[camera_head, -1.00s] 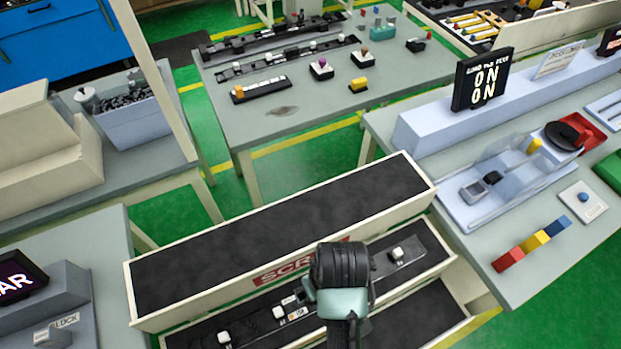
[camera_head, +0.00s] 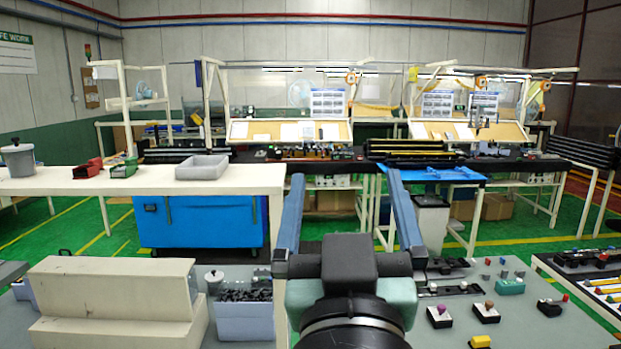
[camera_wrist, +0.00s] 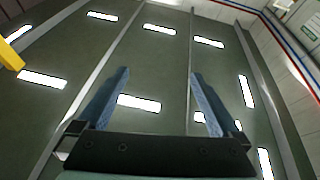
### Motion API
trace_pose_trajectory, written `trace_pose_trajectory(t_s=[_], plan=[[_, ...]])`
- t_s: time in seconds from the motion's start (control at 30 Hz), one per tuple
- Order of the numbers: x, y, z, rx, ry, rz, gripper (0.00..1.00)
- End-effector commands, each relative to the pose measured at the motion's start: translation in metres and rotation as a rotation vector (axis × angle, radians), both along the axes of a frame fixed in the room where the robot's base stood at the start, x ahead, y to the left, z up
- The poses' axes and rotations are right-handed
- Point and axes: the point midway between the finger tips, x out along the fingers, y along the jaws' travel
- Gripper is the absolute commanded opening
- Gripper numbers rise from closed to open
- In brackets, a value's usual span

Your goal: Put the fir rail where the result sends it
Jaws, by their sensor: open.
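My gripper (camera_head: 345,178) is raised in front of the head camera, its two blue fingers wide apart with nothing between them. I cannot pick out the fir rail in either current view. A dark rail with small pale pieces (camera_head: 455,290) lies on the grey table at the lower right, partly hidden by my arm; I cannot tell its kind. The result display is out of view.
A cream block-shaped fixture (camera_head: 115,300) and a grey-blue bin of dark parts (camera_head: 244,318) stand at the lower left. A white bench with a grey tray (camera_head: 202,167) is behind them. A blue cabinet (camera_head: 200,222) stands under it. Green floor shows between benches.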

Motion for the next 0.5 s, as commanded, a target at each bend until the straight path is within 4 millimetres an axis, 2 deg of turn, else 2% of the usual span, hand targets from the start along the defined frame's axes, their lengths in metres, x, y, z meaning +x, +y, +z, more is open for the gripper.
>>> trace_pose_trajectory(t_s=[0.03, 0.1, 0.2, 0.33, 0.5], plan=[[-0.02, 0.011, 0.036, 0.01, -0.119, 0.028, 1.0], [-0.045, 0.021, 0.072, 0.024, -0.248, 0.058, 1.0], [-0.073, 0.03, 0.103, 0.041, -0.372, 0.091, 1.0], [-0.089, 0.033, 0.118, 0.049, -0.438, 0.108, 1.0], [-0.089, 0.034, 0.119, 0.051, -0.44, 0.108, 1.0]])
